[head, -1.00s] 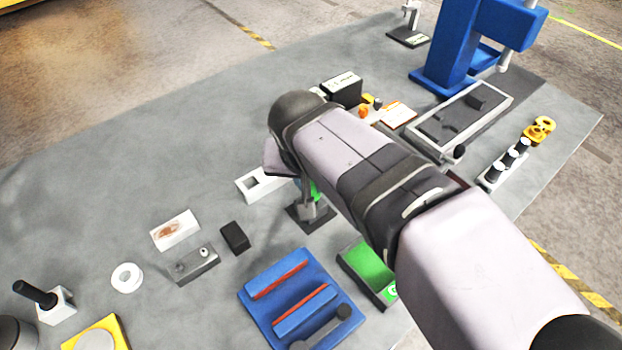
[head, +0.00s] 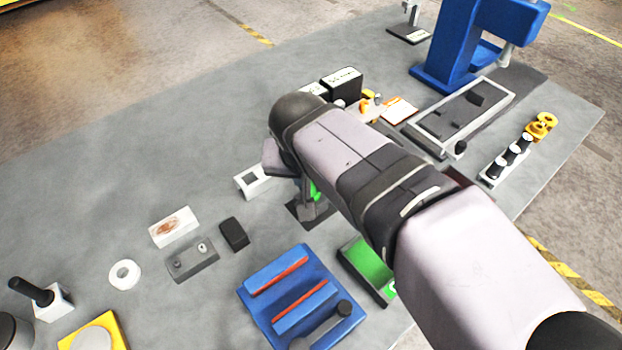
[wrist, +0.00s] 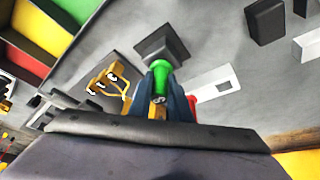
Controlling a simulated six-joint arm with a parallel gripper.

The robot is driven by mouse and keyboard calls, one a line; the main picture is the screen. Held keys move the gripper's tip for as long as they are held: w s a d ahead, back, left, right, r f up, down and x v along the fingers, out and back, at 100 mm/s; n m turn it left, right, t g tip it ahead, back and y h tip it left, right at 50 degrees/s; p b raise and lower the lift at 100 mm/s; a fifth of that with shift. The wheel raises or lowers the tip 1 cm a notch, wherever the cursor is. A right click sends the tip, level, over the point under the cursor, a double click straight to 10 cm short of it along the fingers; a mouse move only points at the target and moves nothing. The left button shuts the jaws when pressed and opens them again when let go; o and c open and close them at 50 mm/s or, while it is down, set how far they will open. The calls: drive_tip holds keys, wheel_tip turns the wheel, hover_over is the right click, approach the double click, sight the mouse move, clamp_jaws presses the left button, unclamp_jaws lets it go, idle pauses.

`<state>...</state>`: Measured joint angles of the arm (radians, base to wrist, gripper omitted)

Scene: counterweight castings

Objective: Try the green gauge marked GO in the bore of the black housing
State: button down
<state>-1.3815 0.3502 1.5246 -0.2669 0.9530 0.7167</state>
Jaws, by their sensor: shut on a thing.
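My gripper (wrist: 165,104) is shut on the green gauge (wrist: 160,78), which sticks out beyond the fingers in the wrist view. A dark square block, which looks like the black housing (wrist: 166,44), lies just beyond the gauge's green end. In the head view, my gripper (head: 309,193) is partly hidden by my arm. A bit of the green gauge (head: 315,191) shows beside it, above the dark housing (head: 306,213). The bore is hidden, so I cannot tell whether the gauge's tip is in it. The GO mark cannot be read.
A white block with a square opening (head: 250,181) stands left of the housing. A green-topped tray (head: 368,262) and a blue rack with red strips (head: 293,290) lie in front. A small black block (head: 234,234) is nearby. The table's far left is clear.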

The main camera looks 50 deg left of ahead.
drive_tip(key=shift+d+f+b, duration=0.1)
drive_tip(key=shift+f+b, duration=0.25)
drive_tip(key=shift+f, duration=0.3)
idle(0.9)
drive_tip(key=shift+r, duration=0.25)
drive_tip(key=shift+r+p, duration=1.15)
drive_tip(key=shift+p, duration=0.05)
drive_tip(key=shift+r+p, duration=0.55)
drive_tip(key=shift+r, duration=0.1)
drive_tip(key=shift+r+p, duration=2.1)
drive_tip(key=shift+r, duration=0.35)
